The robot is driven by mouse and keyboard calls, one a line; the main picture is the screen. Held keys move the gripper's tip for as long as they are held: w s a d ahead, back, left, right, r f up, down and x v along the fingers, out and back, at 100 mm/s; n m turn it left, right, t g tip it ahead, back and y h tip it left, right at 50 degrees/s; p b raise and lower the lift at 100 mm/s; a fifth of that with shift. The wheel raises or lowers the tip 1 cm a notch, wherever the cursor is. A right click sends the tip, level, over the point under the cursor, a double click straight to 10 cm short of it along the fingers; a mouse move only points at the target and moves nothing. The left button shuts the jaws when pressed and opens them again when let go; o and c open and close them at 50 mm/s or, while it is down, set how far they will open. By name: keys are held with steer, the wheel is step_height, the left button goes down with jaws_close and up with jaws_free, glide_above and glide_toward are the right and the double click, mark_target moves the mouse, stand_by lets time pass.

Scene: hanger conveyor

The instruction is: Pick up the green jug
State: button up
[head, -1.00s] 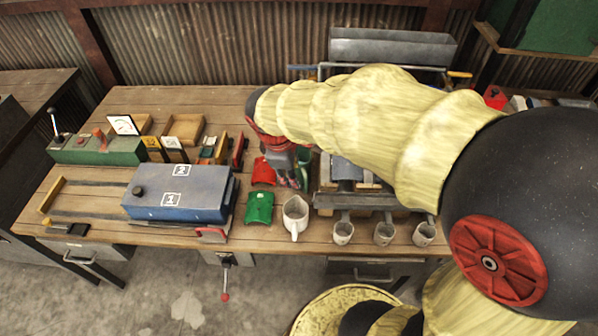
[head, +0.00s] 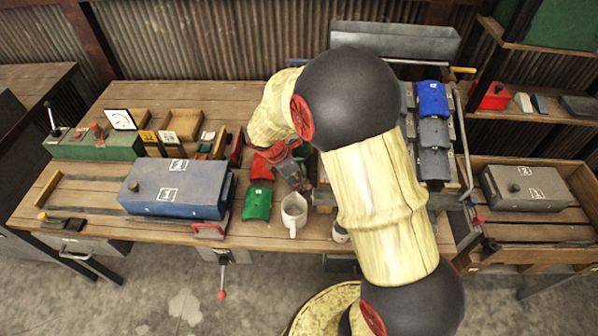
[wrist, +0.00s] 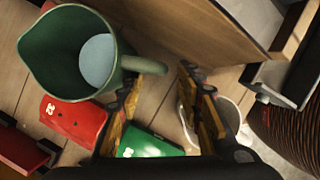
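The green jug (wrist: 62,48) stands at the upper left of the wrist view, its open top toward the camera and a pale round bottom inside. Its handle (wrist: 145,65) points right, toward my gripper. My gripper (wrist: 158,76) is open, and the tip of the handle shows near the gap between its fingertips, closer to the left finger. I cannot tell whether they touch.
A white jug (head: 294,212) stands close by, partly behind my right finger in the wrist view. A green curved piece (head: 257,204) and a red one (head: 261,168) lie to its left. A blue box (head: 175,190) is further left. A wooden rack side (wrist: 215,28) rises beside the gripper.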

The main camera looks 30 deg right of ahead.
steer(key=b+x, duration=0.1)
steer(key=x, duration=0.2)
steer(key=shift+f, duration=0.2)
steer(key=shift+r, duration=0.1)
steer(key=c, duration=0.3)
jaws_close()
stand_by(0.5)
